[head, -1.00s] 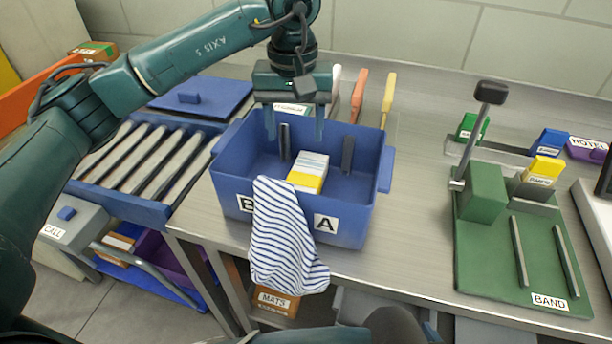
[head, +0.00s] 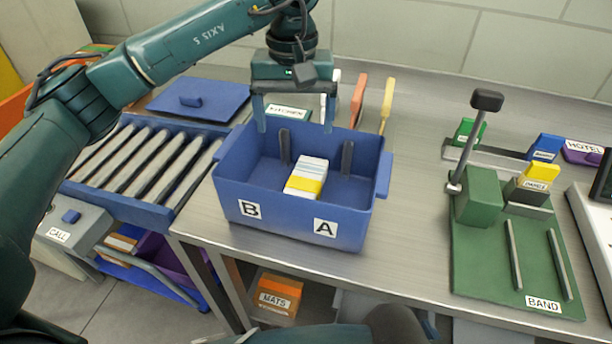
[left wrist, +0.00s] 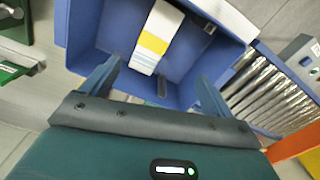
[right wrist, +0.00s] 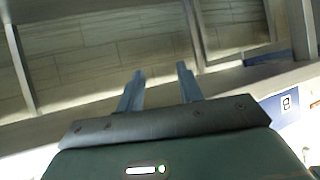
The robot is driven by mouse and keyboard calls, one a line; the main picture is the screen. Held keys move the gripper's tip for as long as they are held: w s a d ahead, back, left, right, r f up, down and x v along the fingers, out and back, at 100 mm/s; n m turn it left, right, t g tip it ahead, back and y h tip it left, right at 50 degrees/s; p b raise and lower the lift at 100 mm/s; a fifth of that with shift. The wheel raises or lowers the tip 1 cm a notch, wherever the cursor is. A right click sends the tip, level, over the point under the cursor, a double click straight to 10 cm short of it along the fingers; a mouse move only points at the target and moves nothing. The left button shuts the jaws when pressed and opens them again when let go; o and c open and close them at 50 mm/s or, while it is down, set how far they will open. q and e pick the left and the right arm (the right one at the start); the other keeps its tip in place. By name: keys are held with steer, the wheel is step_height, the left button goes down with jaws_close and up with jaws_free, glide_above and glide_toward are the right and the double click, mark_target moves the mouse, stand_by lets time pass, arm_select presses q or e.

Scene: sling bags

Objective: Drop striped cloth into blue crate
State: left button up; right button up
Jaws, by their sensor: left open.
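The blue crate (head: 235,203) stands on the metal bench, labels B and A on its front. A white and yellow banded stack (head: 306,180) lies inside it; the stack also shows in the left wrist view (left wrist: 155,40).
A roller conveyor (head: 150,160) and a blue lid (head: 200,97) are left of the crate. Paddle handles (head: 386,105) stand behind it. A green banding press (head: 515,250) is at right. An orange MATS box (head: 279,293) sits below. Bench between crate and press is clear.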

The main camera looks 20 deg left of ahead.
arm_select(q)
step_height(320, 180, up, 2)
steer(key=shift+r+p, duration=0.15)
steer(key=shift+p, duration=0.3)
arm_select(e)
steer(key=shift+r, duration=0.65)
arm_select(q)
step_height(320, 180, up, 13)
arm_select(e)
steer(key=shift+s+d+f+h, duration=0.15)
steer(key=shift+d+f, duration=0.2)
steer(key=shift+f, duration=0.3)
steer(key=shift+s+d+f+h, duration=0.15)
steer(key=shift+d+f, duration=0.2)
steer(key=shift+f, duration=0.25)
arm_select(q)
steer(key=shift+s, duration=0.1)
